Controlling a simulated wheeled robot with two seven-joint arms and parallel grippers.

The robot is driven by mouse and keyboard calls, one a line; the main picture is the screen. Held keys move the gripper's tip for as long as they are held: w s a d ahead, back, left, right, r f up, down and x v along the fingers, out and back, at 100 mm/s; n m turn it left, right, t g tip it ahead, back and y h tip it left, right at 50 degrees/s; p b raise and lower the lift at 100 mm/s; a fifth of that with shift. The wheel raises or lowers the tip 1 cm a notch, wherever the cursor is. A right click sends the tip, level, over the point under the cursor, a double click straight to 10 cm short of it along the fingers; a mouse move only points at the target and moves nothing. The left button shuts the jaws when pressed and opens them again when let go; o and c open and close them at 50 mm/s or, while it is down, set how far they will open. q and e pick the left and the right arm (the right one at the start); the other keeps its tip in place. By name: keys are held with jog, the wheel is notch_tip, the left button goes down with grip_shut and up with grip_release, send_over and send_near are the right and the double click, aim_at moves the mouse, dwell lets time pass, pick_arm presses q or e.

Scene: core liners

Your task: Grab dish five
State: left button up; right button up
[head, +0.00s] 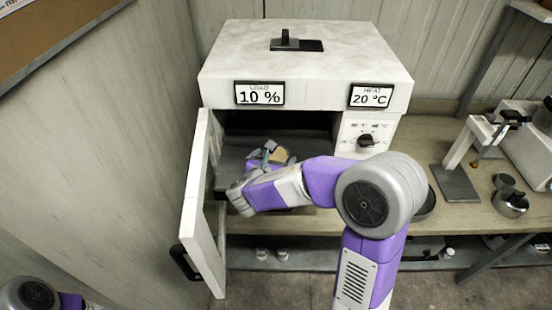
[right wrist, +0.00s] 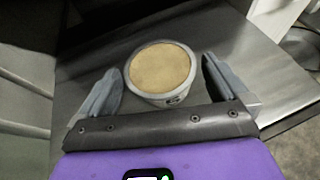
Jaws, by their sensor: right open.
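A round pale dish (right wrist: 158,92) filled with tan material (right wrist: 160,67) stands on the dark grey floor of the oven. A small dark mark shows on its side, too small to read. In the head view the tan content (head: 280,154) shows just past my right gripper (head: 270,152). In the right wrist view my right gripper (right wrist: 161,64) is open, with one finger on each side of the dish. Gaps show between the fingers and the dish. My left gripper is out of view.
The white oven (head: 305,65) has its door (head: 207,210) swung open on the left. Its displays read 10 % and 20 °C. The bench (head: 455,215) to the right holds a small stand (head: 458,180), dark bowls (head: 510,200) and a white device (head: 525,140).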

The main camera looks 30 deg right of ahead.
jog(key=shift+d, duration=0.1)
jog(key=shift+c, duration=0.5)
jog(key=c, duration=1)
jog(key=shift+r, duration=0.15)
